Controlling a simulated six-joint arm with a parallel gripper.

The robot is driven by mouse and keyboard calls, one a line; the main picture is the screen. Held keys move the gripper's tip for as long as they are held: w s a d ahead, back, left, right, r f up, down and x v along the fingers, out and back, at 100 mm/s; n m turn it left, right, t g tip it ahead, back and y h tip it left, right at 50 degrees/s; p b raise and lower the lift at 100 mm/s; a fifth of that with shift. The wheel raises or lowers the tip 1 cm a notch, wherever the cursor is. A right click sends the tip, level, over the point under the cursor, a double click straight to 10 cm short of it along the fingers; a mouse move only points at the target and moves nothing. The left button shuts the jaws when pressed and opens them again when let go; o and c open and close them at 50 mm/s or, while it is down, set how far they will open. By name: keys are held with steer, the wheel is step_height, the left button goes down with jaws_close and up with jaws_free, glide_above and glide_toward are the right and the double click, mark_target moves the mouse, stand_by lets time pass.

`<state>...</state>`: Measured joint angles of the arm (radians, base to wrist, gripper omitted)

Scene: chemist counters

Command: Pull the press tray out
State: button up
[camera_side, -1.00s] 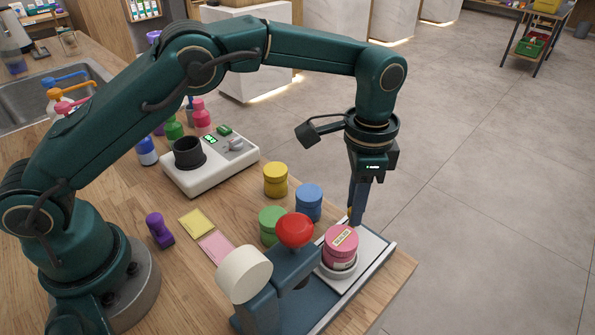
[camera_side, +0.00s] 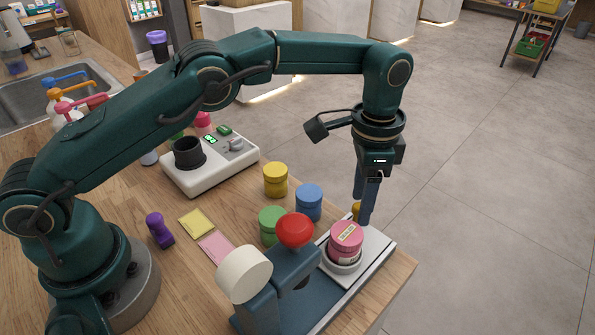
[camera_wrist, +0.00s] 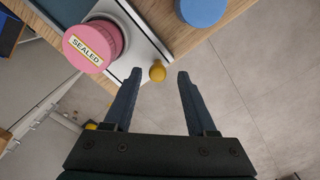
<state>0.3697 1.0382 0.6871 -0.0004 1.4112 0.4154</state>
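The press tray (camera_side: 374,242) is a pale flat slab on the blue press (camera_side: 285,272), near the counter's right corner. A pink jar labelled SEALED (camera_side: 346,238) stands in a pale round holder on it; the jar also shows in the wrist view (camera_wrist: 92,46). A small yellow knob (camera_wrist: 157,71) sits at the tray's outer edge, partly hidden by a finger in the side view. My gripper (camera_wrist: 158,74) is open, with its fingertips on either side of the knob and visible gaps to it. It points down at the counter edge.
The press has a red ball (camera_side: 295,230) and a cream round part (camera_side: 244,274). Green (camera_side: 272,224), blue (camera_side: 309,202) and yellow (camera_side: 275,179) jars stand behind it. A white device (camera_side: 210,165) is further back. Beyond the counter edge is open floor (camera_side: 470,220).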

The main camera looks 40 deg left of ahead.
steer(key=shift+r, duration=0.15)
steer(key=shift+r, duration=1.9)
steer(key=a+r, duration=0.7)
steer(key=a, duration=0.4)
steer(key=shift+s+a, duration=0.3)
steer(key=shift+s, duration=0.1)
